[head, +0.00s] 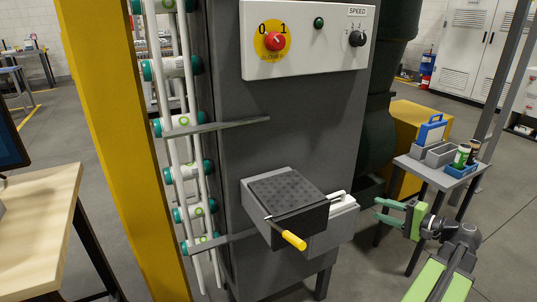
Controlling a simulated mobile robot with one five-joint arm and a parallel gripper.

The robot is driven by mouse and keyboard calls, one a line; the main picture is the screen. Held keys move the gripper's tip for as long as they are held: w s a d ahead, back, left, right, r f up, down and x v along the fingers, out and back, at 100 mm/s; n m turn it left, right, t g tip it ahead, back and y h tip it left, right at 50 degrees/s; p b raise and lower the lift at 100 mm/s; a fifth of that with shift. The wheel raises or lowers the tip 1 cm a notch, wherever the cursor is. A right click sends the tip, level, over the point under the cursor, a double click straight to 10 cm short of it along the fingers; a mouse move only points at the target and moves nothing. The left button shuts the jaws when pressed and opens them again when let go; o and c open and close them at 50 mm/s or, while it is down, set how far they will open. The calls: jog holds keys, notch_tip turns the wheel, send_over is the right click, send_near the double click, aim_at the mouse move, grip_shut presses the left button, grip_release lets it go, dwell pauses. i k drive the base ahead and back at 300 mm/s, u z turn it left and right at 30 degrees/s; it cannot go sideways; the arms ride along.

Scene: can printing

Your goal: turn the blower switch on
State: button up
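The blower switch (275,41) is a red rotary knob on a yellow disc, at the left of a white control panel (338,18) on a grey cabinet. A 0 is marked at its upper left and a 1 at its upper right. Its pointer is too small to read for certain. My gripper (379,209) is at the lower right, with its green fingers pointing left and a gap between them. It is open and empty, well below and to the right of the switch, touching nothing that I can see.
The panel also has a green lamp (319,22) and a black SPEED knob (357,38). A dark box (288,203) with a yellow-handled lever (293,240) juts from the cabinet. A small table (428,172) carries bins and cans. A yellow post (115,120) stands left.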

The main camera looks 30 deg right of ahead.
aim_at(274, 41)
jog(key=k, duration=1)
